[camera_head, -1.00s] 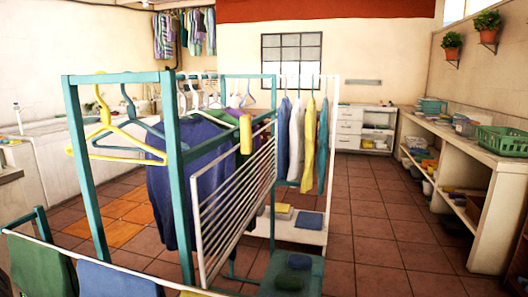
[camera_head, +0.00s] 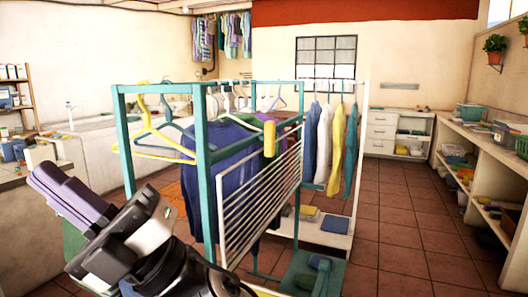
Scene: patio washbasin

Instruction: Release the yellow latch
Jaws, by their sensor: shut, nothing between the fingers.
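The yellow latch (camera_head: 269,139) is a small upright yellow block near the top corner of the white slatted panel (camera_head: 262,190), beside the teal frame (camera_head: 204,190). The panel stands upright and slanted along the rack. My gripper (camera_head: 48,181), with purple fingers, is at the lower left, in front of the rack and well apart from the latch. Its fingers are shut with nothing between them and point up and left. My wrist hides part of the rack's lower front.
Hangers, including a yellow one (camera_head: 150,135), and a dark blue garment (camera_head: 228,180) hang inside the teal frame. More garments hang behind the panel. A teal shelf (camera_head: 300,280) sits low at the front. Tiled floor is open to the right, before the long counter (camera_head: 490,150).

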